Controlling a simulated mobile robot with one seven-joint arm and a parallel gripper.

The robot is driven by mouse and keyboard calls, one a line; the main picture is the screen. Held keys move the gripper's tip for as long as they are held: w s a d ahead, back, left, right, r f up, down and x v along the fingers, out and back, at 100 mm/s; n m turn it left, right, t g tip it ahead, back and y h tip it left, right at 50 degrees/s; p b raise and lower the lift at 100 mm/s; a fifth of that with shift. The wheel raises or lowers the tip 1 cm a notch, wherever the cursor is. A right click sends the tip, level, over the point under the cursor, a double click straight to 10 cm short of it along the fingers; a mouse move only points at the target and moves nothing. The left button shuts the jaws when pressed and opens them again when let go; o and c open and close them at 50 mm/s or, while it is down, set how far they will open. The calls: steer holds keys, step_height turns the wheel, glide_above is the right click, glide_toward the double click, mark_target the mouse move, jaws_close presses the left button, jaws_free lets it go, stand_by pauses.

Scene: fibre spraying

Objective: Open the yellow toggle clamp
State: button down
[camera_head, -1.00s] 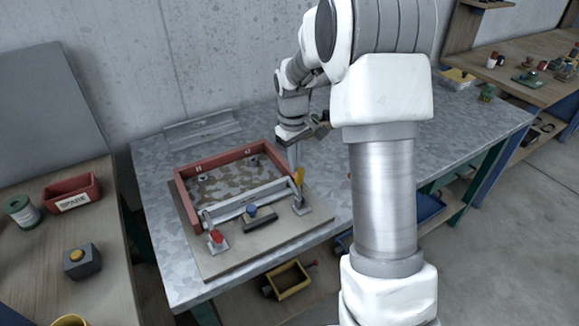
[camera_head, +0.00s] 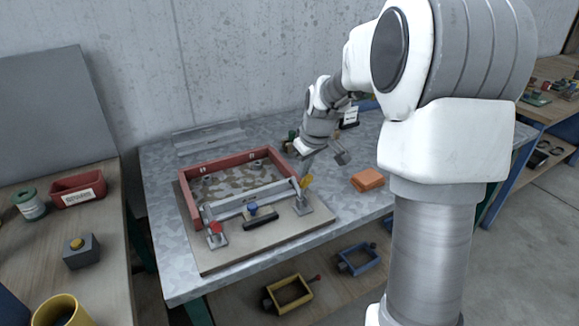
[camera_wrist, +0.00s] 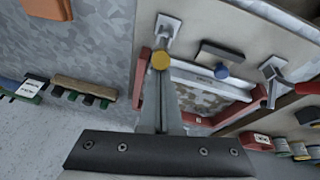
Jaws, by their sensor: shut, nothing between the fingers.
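The yellow toggle clamp (camera_head: 306,183) stands at the right front corner of the fixture board, its yellow handle tilted up and to the right. In the wrist view its round yellow knob (camera_wrist: 160,61) shows just beyond my fingertips, with its grey base (camera_wrist: 166,28) behind. My gripper (camera_wrist: 161,82) is shut and empty, its grey fingers together and pointing at the knob. In the head view my gripper (camera_head: 307,168) is beside the yellow handle on its upper side. I cannot tell whether the fingers touch it.
A red frame (camera_head: 232,153) lies on the board, with a grey bar (camera_head: 245,203) along its front. An orange block (camera_head: 367,180) lies to the right on the metal table.

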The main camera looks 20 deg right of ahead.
steer(key=shift+s+d+f+t+b, duration=0.2)
steer(key=shift+s+f+t+b, duration=0.2)
steer(key=shift+s+t+b, duration=0.35)
steer(key=shift+s+b, duration=0.15)
steer(key=shift+b, duration=0.4)
steer(key=shift+s+d+f+b, duration=0.1)
steer(key=shift+s+f+b, duration=0.1)
steer(key=shift+s+b, duration=0.35)
steer(key=shift+s+d+f+b, duration=0.1)
steer(key=shift+s+f+b, duration=0.1)
steer(key=shift+s+b, duration=0.35)
steer(key=shift+s+f+g, duration=0.2)
steer(key=shift+s+g, duration=0.05)
steer(key=w+r+p+v, duration=0.1)
steer(key=p+v, duration=0.2)
steer(key=v, duration=0.9)
steer(key=shift+w+a, duration=0.4)
